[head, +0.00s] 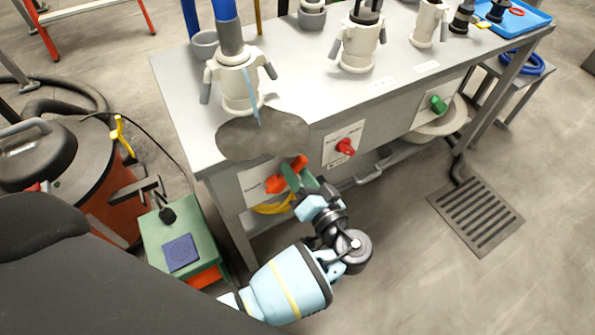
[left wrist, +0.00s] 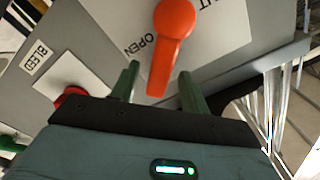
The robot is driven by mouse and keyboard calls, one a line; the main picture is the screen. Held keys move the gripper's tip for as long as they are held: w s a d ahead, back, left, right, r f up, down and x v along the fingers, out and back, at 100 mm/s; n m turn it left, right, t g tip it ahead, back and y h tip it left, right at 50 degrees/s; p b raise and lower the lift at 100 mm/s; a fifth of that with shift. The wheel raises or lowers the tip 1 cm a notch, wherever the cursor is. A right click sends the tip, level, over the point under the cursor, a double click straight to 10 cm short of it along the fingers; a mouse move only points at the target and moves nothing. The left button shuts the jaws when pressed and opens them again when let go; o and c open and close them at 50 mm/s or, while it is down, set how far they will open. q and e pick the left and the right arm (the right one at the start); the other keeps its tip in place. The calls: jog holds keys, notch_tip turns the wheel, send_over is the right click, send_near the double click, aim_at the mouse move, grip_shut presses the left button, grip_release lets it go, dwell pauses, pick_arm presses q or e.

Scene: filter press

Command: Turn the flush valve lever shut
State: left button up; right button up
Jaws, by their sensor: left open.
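The orange flush valve lever (head: 274,185) is on the front panel of the grey bench, at its near left end. In the left wrist view the lever (left wrist: 174,30) hangs down from its round hub, its free end beside the word OPEN. The end of a second word, UT, shows at upper right. My left gripper (head: 298,178) is open in front of the panel. In the left wrist view its two green fingers (left wrist: 160,84) stand on either side of the lever's free end, with gaps visible. My right gripper is out of view.
A red knob (head: 346,147) sits right of the lever, and a green knob (head: 438,104) farther right. A dark grey puddle-like sheet (head: 262,136) overhangs the bench edge above the lever. A green box (head: 186,228) stands on the floor at left. A drain grate (head: 478,215) lies at right.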

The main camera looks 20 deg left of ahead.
pick_arm(q)
jog(key=shift+w+a, duration=0.25)
jog(key=shift+a, duration=0.05)
grip_shut()
dwell(0.5)
